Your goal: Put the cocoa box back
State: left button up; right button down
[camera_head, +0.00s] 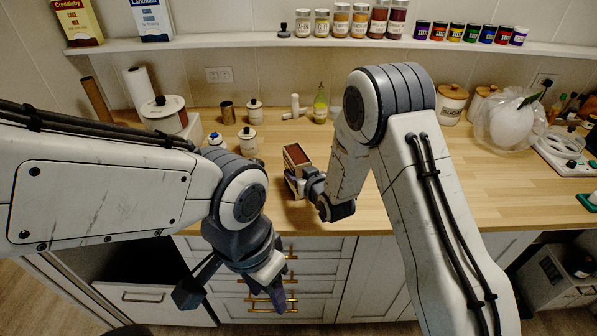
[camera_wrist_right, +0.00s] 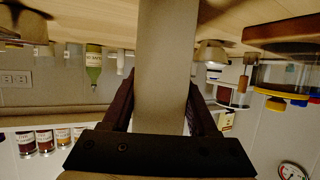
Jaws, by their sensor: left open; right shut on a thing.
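A small box with a reddish-brown top and pale edges, which I take to be the cocoa box (camera_head: 297,154), is upright at the front middle of the counter in the head view. My right gripper (camera_head: 299,183) is shut on it from the front right. In the right wrist view, its plain beige side (camera_wrist_right: 165,65) fills the space between the two dark fingers. I cannot tell whether the box touches the counter. My left gripper (camera_head: 236,290) is open and empty, hanging low in front of the drawers.
The wall shelf (camera_head: 230,42) holds spice jars, small colored jars and two packages.

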jog(key=shift+f+b, duration=0.2)
jog(key=shift+b, duration=0.1)
jog(key=shift+c, duration=0.9)
grip_release()
jog(key=shift+r, duration=0.1)
jog(key=shift+r+p, duration=0.25)
jog(key=shift+p, duration=0.15)
jog(key=s+d+r+n+g+h+b, duration=0.1)
jog(key=s+r+g, duration=0.2)
jog(key=s, duration=1)
jog(key=s+d+r+n+g+h+b, duration=0.1)
jog(key=s+g, duration=0.4)
jog(key=s, duration=0.8)
jog(key=s+d+r+g+h, duration=0.2)
jog(key=s+r+g, duration=0.2)
jog(key=s, duration=0.9)
jog(key=shift+s+d+r+n+g+b, duration=0.3)
jog(key=shift+r+n+b, duration=0.1)
jog(key=shift+r, duration=0.1)
